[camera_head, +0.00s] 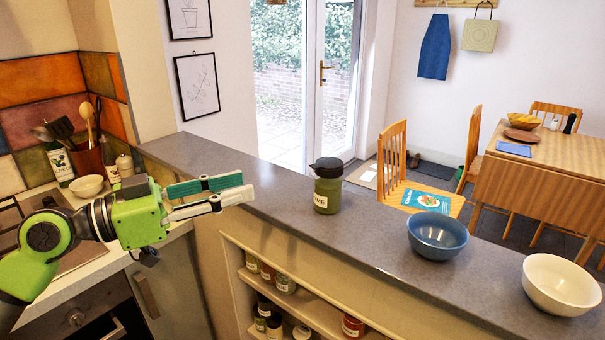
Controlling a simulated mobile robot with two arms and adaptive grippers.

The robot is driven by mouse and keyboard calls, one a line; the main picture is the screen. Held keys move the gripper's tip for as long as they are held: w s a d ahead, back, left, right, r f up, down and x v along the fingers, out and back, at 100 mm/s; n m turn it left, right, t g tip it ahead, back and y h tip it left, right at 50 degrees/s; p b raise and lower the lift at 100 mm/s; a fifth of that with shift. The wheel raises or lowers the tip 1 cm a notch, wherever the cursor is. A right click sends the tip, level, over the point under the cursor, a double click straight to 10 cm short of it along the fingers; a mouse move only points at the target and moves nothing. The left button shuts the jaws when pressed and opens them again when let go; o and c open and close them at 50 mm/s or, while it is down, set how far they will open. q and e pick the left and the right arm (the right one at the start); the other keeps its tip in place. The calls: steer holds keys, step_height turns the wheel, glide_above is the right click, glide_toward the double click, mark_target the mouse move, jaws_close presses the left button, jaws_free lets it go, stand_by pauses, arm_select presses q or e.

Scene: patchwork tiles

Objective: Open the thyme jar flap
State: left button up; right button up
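The thyme jar (327,192) stands upright on the grey counter, right of my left gripper. It is olive green with a pale label, partly readable as "ME", and a black lid (327,166) whose flap looks closed. My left gripper (248,188) comes in from the left, with its two fingers pointing right towards the jar. The fingers are apart with a gap between them and nothing held. The fingertips are clear of the jar, to its left. My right gripper is not in view.
A blue bowl (437,240) and a cream bowl (561,287) stand on the counter (385,235) right of the jar. Shelves below hold several small jars (285,284). A utensil pot (88,163) and bottle (60,166) stand at the left. The counter around the jar is clear.

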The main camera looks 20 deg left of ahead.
mark_target(311, 167)
arm_select(q)
steer(key=p+x, duration=0.7)
steer(key=x, duration=0.6)
steer(key=shift+w, duration=0.3)
jaws_close()
